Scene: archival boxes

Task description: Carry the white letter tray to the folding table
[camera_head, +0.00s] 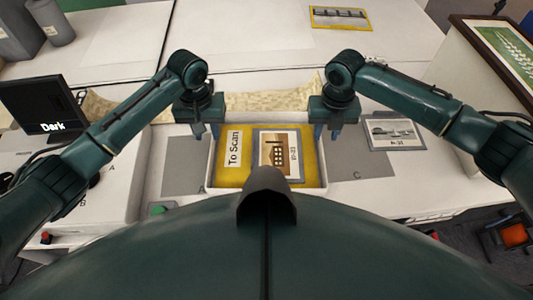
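The white letter tray (323,180) sits on the white table in the middle of the head view. It has a yellow inside with a "To Scan" label, and a photo card (279,152) of a building lies in it. My front body hides part of its near edge. My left gripper (207,130) is at the tray's left wall near the far corner, its fingers apart. My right gripper (328,131) is at the right wall near the far corner, its fingers also apart. Neither looks closed on the wall, though contact is hard to see.
A crumpled beige strip (262,101) lies behind the tray. A yellow-edged picture (340,18) lies on the far table.

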